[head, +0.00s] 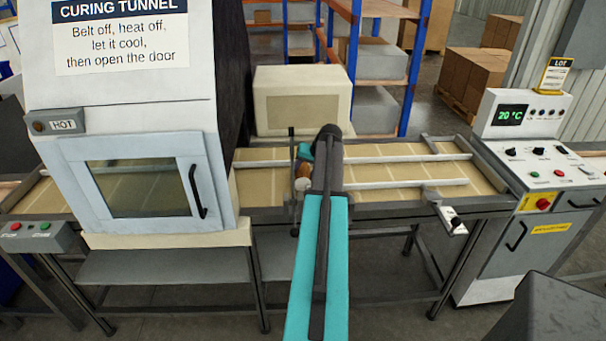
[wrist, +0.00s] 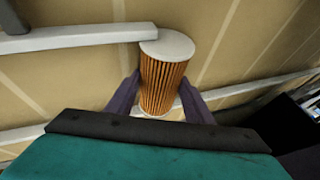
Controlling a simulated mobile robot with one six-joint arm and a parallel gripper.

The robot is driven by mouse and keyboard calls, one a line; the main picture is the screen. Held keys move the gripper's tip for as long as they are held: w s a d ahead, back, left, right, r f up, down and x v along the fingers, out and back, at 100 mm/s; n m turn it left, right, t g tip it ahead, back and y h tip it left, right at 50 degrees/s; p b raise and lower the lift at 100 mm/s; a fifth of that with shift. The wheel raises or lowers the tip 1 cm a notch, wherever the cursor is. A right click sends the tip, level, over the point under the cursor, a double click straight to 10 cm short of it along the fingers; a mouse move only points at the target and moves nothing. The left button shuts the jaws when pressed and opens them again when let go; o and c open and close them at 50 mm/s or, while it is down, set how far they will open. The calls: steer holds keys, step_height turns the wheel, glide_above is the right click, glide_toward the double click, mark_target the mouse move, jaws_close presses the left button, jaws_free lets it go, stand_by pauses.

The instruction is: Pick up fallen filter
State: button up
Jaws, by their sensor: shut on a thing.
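The filter (wrist: 163,85) is a cylinder with orange-brown pleats and pale end caps. In the wrist view it sits between the two dark purple fingers of my gripper (wrist: 160,95), which is shut on its sides. Its far cap is beside the end of a pale guide rail (wrist: 85,38). In the head view my arm hides most of it; a small brown part shows near the front edge of the conveyor belt (head: 390,173), right of the curing tunnel (head: 130,120). I cannot tell whether it touches the belt.
The tunnel's windowed door (head: 140,188) is shut, beside a "HOT" label. A dark upright post (head: 292,150) stands just left of my gripper. Guide rails (head: 410,184) run along the belt. A control cabinet (head: 535,140) reading 20 °C stands right. The belt's right stretch is clear.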

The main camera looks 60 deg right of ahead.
mark_target(304, 169)
steer(key=shift+r, duration=0.2)
steer(key=shift+r+b, duration=1.5)
steer(key=shift+r, duration=3.4)
